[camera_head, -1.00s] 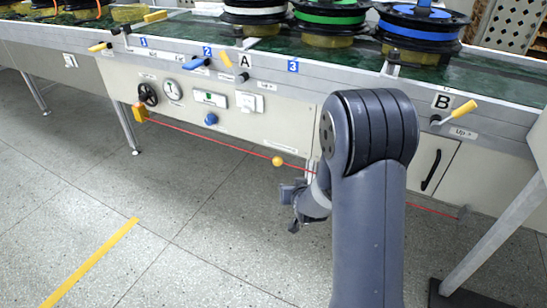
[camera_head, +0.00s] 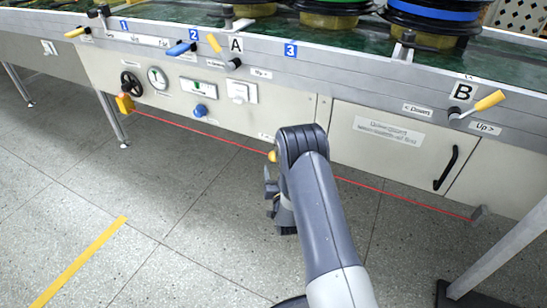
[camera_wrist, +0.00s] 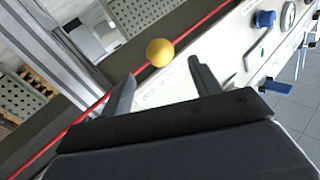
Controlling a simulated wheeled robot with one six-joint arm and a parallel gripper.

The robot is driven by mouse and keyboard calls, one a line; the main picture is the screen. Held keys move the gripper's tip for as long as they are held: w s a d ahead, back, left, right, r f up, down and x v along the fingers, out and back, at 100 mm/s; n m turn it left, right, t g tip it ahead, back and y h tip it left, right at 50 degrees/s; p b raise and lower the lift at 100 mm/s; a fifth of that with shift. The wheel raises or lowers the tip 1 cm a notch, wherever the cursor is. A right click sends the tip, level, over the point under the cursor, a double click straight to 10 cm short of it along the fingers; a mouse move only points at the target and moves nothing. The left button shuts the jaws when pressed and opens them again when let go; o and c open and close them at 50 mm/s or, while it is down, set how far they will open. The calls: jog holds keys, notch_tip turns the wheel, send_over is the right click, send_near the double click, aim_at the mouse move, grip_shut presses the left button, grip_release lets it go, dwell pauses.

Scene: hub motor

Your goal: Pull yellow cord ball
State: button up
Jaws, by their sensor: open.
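The yellow cord ball (camera_wrist: 160,52) sits on a thin red cord (camera_wrist: 64,134). In the wrist view it lies just beyond the fingertips, roughly midway between them. In the head view the ball (camera_head: 272,156) peeks out at the left edge of my arm, partly hidden by it. The red cord (camera_head: 410,202) runs along the front of the bench below the panel. My gripper (camera_wrist: 159,68) is open and empty, with its two dark fingers apart. In the head view my gripper (camera_head: 270,190) is partly hidden by the arm, below the ball.
A yellow-orange box (camera_head: 125,103) holds the cord's left end. The bench panel (camera_head: 220,100) carries a handwheel, gauge and blue knob (camera_head: 200,111). A cabinet door with a black handle (camera_head: 446,168) is at right. The speckled floor (camera_head: 190,220) in front is clear.

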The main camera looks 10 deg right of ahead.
jog(key=w+b, duration=0.1)
jog(key=w, duration=0.3)
jog(key=w+b, duration=0.1)
jog(key=w, duration=0.3)
jog(key=shift+w+d, duration=0.2)
jog(key=shift+w, duration=0.1)
grip_shut()
jog(key=s+a, duration=0.1)
jog(key=s, duration=0.1)
jog(key=s+a, duration=0.1)
jog(key=shift+s+a, duration=0.35)
jog(key=shift+s, duration=0.05)
grip_release()
dwell(0.3)
jog(key=s+p, duration=0.3)
jog(key=s, duration=0.7)
jog(key=shift+s+a, duration=0.2)
jog(key=shift+s, duration=0.2)
